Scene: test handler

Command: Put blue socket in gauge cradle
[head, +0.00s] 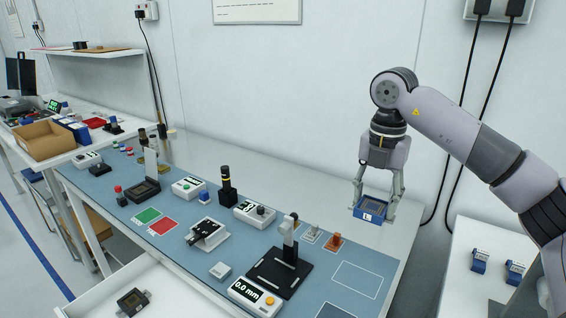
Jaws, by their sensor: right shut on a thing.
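My right gripper (373,212) is shut on a blue socket (370,207), a blocky blue part with a pale top and a white label marked "L". It holds the socket over the right back part of the bench, a finger on each side. Whether the socket touches the surface is hard to tell. The likely gauge cradle is the black plate (268,282) with an upright gauge stand (289,245), nearer and to the left of the gripper. The plate looks empty. A readout box (254,296) beside it shows 0.0 mm. My left gripper is out of view.
A white-outlined rectangle (357,279) on the blue mat is clear. Other instruments fill the mat's left. Two blue parts (479,261) sit on the right-hand table. An open drawer (178,292) is in front.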

